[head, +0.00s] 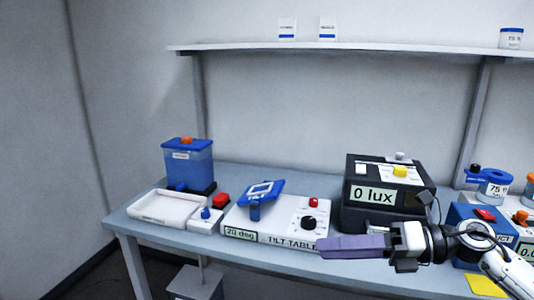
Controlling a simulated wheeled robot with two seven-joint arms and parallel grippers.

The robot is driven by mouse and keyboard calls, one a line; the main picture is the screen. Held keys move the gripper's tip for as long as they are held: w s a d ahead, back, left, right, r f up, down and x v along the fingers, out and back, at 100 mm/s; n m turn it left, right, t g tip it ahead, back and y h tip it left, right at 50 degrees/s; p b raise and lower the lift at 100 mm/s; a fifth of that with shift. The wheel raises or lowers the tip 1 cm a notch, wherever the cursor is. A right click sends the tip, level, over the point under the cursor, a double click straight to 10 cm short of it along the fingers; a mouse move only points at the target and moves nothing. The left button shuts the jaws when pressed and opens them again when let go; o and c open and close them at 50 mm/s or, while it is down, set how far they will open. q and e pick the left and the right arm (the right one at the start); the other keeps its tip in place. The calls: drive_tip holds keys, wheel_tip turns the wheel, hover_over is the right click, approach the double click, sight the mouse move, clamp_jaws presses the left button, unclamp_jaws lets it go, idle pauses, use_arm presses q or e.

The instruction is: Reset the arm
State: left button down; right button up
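My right arm (508,268) comes in from the lower right. Its gripper (335,247) points left in front of the table's front edge, beside the tilt table (273,228). A long purple shape reaches left from its white and black body; it looks like the fingers seen from the side. I cannot tell whether they are apart or together, and nothing is clearly held. My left gripper and arm are not in view. The tilt table has a blue tilted plate (262,190), a red button, a black knob and a display reading "20 deg".
A black box (386,217) reading "0 lux", a white tray (163,207), a blue container (187,162) and a blue box (465,222) stand on the grey table (120,220). Jars crowd the right end. A shelf (400,47) hangs above. The air over the left half is clear.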

drive_tip(key=a+f+m+t+y, duration=0.3)
drive_tip(key=a+m+t, duration=0.1)
drive_tip(key=m, duration=0.3)
drive_tip(key=s+d+f+m+t+h, duration=0.2)
drive_tip(key=s+f+m+h, duration=0.25)
drive_tip(key=f+m, duration=0.45)
drive_tip(key=s+d+f+m+t+h, duration=0.25)
drive_tip(key=f+m+h, duration=0.25)
drive_tip(key=f+m, duration=0.3)
drive_tip(key=s+d+f+m+t+h, duration=0.1)
drive_tip(key=s+f+m+h, duration=0.3)
drive_tip(key=f+m, duration=0.5)
drive_tip(key=s+f+m+g+h, duration=0.1)
drive_tip(key=s+f+m+g, duration=0.1)
drive_tip(key=s+f, duration=0.3)
drive_tip(key=s+d+f+m+g+h, duration=0.1)
drive_tip(key=s+f+m+g, duration=0.2)
drive_tip(key=s, duration=0.6)
drive_tip(key=shift+s+f, duration=0.25)
drive_tip(key=shift+f, duration=0.7)
drive_tip(key=shift+c, duration=1.1)
drive_tip(key=shift+d, duration=0.1)
